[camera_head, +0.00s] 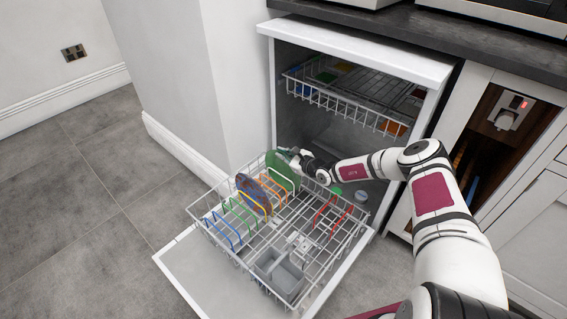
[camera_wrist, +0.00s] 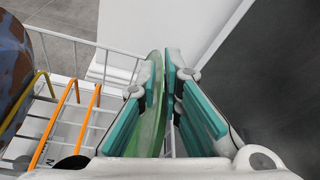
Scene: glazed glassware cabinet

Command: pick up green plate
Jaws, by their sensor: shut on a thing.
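The green plate (camera_head: 278,172) stands upright near the back of the pulled-out lower dishwasher rack (camera_head: 335,246). My gripper (camera_head: 286,157) is at its upper edge, reaching in from the right. In the wrist view the plate (camera_wrist: 154,128) shows edge-on between the teal pads of my gripper (camera_wrist: 161,76), which is shut on it. Its lower edge is hidden, so I cannot tell whether it still touches the rack.
A blue and brown plate (camera_head: 253,196) stands just in front in the rack; it also shows at left in the wrist view (camera_wrist: 12,68). Coloured tines and a grey cutlery basket (camera_head: 279,275) fill other parts. The upper rack (camera_head: 340,104) hangs above, holding several dishes.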

